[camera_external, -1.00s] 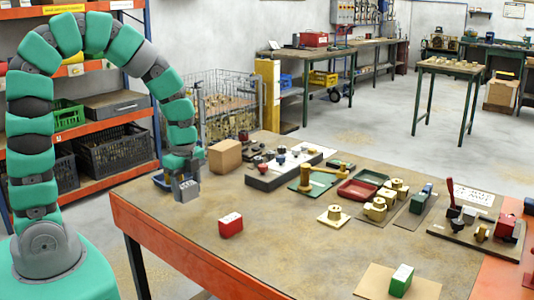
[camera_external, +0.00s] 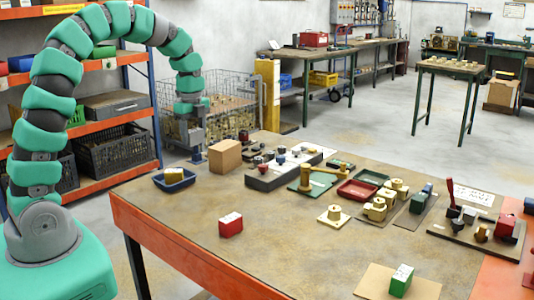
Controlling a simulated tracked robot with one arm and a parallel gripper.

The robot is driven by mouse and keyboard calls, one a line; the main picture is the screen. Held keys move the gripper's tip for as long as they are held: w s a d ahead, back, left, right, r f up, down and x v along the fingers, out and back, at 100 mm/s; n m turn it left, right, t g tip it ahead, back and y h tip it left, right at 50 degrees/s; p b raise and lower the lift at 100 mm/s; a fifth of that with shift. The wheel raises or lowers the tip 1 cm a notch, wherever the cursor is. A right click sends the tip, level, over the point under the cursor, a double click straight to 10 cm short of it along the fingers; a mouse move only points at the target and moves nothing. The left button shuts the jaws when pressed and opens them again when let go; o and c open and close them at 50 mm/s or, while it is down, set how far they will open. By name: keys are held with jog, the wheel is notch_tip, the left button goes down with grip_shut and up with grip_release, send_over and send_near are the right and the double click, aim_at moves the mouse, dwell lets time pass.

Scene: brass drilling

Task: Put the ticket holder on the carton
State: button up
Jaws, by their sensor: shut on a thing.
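The carton (camera_external: 226,157) is a plain brown box at the back left of the workbench. My gripper (camera_external: 196,150) is to the left of the carton, pointing down, with its tip at about the height of the carton in the picture. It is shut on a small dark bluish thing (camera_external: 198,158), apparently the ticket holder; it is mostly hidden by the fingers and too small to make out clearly. It is apart from the carton in the picture.
A blue tray (camera_external: 160,185) with a yellow block (camera_external: 174,175) is at the left corner of the workbench (camera_external: 290,235). A dark board with several knobs (camera_external: 262,178) is right of the carton. A red block (camera_external: 231,225) stands in front.

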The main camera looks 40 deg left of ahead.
jog(key=p, duration=0.2)
send_over(225, 145)
jog(key=shift+a+f, duration=0.1)
jog(key=shift+f, duration=2.4)
jog(key=o, duration=1)
jog(key=shift+r, duration=0.1)
notch_tip(225, 145, up, 12)
jog(key=shift+b, duration=0.4)
